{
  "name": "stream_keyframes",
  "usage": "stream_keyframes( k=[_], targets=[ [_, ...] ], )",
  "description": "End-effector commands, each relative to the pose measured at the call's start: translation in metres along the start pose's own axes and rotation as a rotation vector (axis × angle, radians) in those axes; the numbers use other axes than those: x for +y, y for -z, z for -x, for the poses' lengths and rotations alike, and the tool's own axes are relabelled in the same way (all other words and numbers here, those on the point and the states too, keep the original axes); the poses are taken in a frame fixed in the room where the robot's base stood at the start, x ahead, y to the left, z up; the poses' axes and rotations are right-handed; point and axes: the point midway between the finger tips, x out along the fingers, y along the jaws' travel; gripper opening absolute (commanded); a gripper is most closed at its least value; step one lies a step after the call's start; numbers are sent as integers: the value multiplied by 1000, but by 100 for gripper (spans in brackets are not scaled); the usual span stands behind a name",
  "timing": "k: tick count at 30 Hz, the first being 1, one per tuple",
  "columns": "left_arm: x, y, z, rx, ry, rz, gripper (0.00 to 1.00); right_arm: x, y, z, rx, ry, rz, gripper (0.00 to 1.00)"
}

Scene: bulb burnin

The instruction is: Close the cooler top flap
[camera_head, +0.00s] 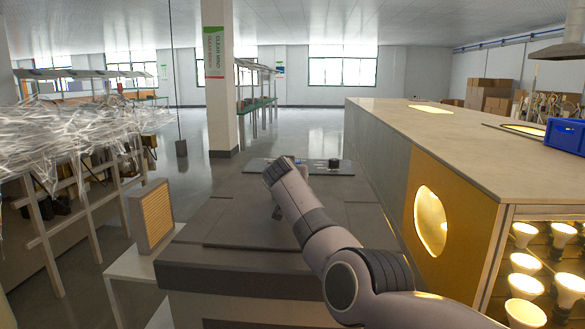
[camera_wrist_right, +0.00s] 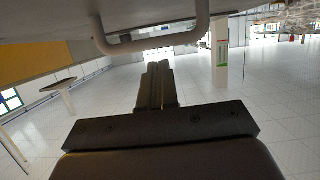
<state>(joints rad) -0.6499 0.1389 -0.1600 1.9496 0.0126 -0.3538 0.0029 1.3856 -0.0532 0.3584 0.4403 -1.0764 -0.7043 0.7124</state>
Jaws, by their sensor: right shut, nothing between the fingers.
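A grey box-shaped unit (camera_head: 215,280) with flat panels on top (camera_head: 255,225) stands in front of me in the head view. It may be the cooler, but I cannot tell for certain which part is its top flap or how far open it is. My right arm reaches over it from the right and hides part of the top. In the right wrist view my right gripper (camera_wrist_right: 157,85) is shut and empty. Its fingers point towards a pale, bent handle-like bar (camera_wrist_right: 155,42) under a grey surface; I cannot tell whether they touch. My left gripper is out of view.
A long bench-topped cabinet (camera_head: 470,150) with a glowing round window (camera_head: 430,221) and lit bulbs runs along the right. A blue crate (camera_head: 565,135) sits on it. A filter-like panel (camera_head: 152,215) stands on a white stand at left. A white pillar (camera_head: 218,80) rises behind.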

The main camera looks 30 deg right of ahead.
Motion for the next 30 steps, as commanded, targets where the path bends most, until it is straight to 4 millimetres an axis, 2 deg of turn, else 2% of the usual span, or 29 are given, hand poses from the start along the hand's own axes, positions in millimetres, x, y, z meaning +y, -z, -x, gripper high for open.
stream_keyframes(
  k=[23, 26, 30],
  targets=[
    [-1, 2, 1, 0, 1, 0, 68, -1, -6, -3, -32, 0, -1, 0],
    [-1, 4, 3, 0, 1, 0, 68, 0, -3, -2, -31, 0, -1, 0],
    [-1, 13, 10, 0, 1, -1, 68, 6, 12, 0, -31, -1, -2, 0]
  ],
)
